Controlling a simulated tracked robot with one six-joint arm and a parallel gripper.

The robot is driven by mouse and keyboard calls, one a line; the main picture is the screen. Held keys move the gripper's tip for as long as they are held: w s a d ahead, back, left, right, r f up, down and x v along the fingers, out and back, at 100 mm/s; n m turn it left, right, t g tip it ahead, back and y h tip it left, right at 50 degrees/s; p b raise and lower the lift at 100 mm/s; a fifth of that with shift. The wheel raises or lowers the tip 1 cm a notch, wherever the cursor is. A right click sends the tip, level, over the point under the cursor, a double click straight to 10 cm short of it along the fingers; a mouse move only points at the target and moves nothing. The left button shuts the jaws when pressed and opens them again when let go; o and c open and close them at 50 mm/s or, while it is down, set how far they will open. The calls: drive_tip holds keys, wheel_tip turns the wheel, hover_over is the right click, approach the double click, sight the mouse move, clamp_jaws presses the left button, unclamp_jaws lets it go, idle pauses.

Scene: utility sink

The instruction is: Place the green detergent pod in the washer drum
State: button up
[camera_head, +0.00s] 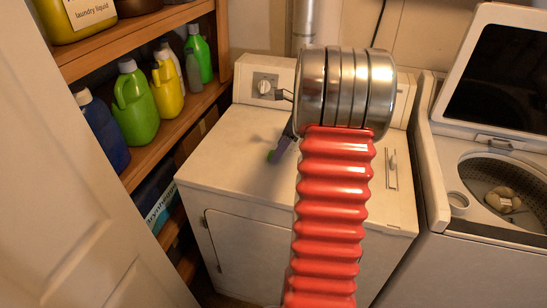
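A small green piece, which looks like the detergent pod (271,156), shows over the white top of the middle machine. My gripper (281,148) is mostly hidden behind my red ribbed arm and its metal joint; only a dark grey and purplish part shows, right at the green piece. I cannot tell whether its fingers are closed on the pod or only beside it. The washer (439,178) stands at the right with its lid raised. Its round drum (480,182) is open at the top and has a beige bundle inside.
The closed white machine (222,155) with a knob fills the middle; its top looks mostly clear. Wooden shelves (150,150) with several detergent bottles stand at the left, behind a white door (75,200). The raised washer lid (500,80) stands behind the drum.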

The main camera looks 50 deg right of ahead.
drive_tip(key=shift+x, duration=1.3)
drive_tip(key=shift+r, duration=0.1)
drive_tip(key=shift+c, duration=0.5)
drive_tip(key=c, duration=1.1)
wheel_tip(320, 180, up, 10)
drive_tip(key=shift+c, duration=0.2)
